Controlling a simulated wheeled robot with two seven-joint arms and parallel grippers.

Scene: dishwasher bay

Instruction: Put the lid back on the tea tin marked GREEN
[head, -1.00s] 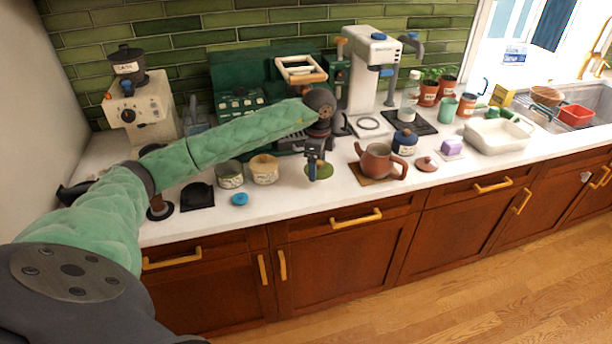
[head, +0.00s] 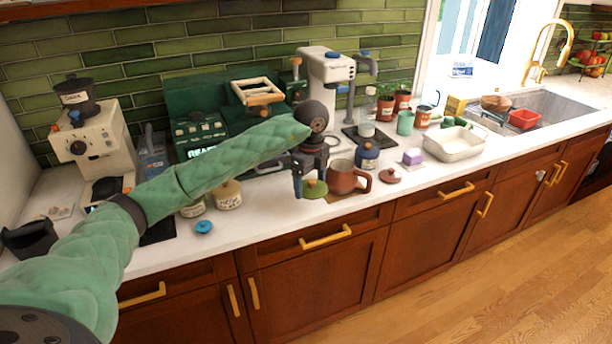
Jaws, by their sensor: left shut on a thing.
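My left gripper (head: 311,183) points down over the counter's front part, shut on a round green lid (head: 315,190). The lid overlaps the left side of the brown teapot (head: 346,178) in the picture; whether they touch I cannot tell. Two tea tins stand to the left, partly behind my left arm: a pale one (head: 193,208) and a cream one (head: 228,196). Their labels are too small to read, so I cannot tell which is marked GREEN. A blue lid (head: 203,227) lies on the counter in front of them. My right gripper is out of view.
A dark blue jar (head: 367,156), a brown lid (head: 390,177) and a purple block (head: 413,157) are right of the teapot. A white basin (head: 455,144) stands farther right. A green coffee machine (head: 200,125) is behind my arm. The counter's front strip is mostly clear.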

